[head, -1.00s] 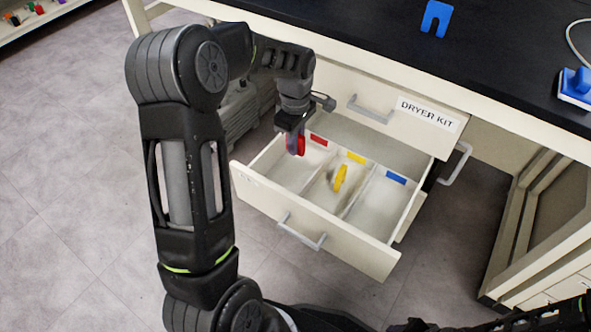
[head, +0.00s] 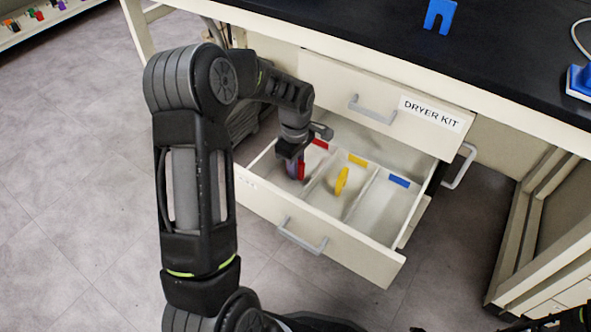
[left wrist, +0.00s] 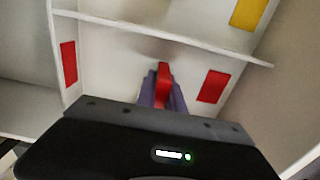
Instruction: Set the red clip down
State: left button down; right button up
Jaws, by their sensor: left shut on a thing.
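The red clip (head: 301,168) is in my left gripper (head: 295,168), inside the left compartment of the open drawer (head: 265,205), the one with a red label (head: 319,144). The left wrist view shows the clip (left wrist: 163,84) between the gripper's purple fingers (left wrist: 163,92), with the compartment floor around it. I cannot tell whether the clip touches the floor. A yellow clip (head: 342,182) stands in the middle compartment, marked by a yellow label (head: 357,160). The right compartment, with a blue label (head: 398,180), is empty. My right gripper is not seen.
Thin dividers (head: 362,195) separate the compartments. The closed drawer marked DRYER KIT (head: 385,105) is just above. The black worktop (head: 340,30) holds a blue notched piece (head: 440,15) and a blue item (head: 579,80) at the right edge.

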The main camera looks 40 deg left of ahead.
pick_arm(q)
jog(key=shift+f, duration=0.1)
jog(key=c, duration=1.5)
grip_release()
jog(key=shift+o, duration=0.2)
notch_tip(320, 180, up, 11)
jog(key=p, duration=0.3)
jog(key=shift+p, duration=0.35)
jog(key=shift+r, duration=0.7)
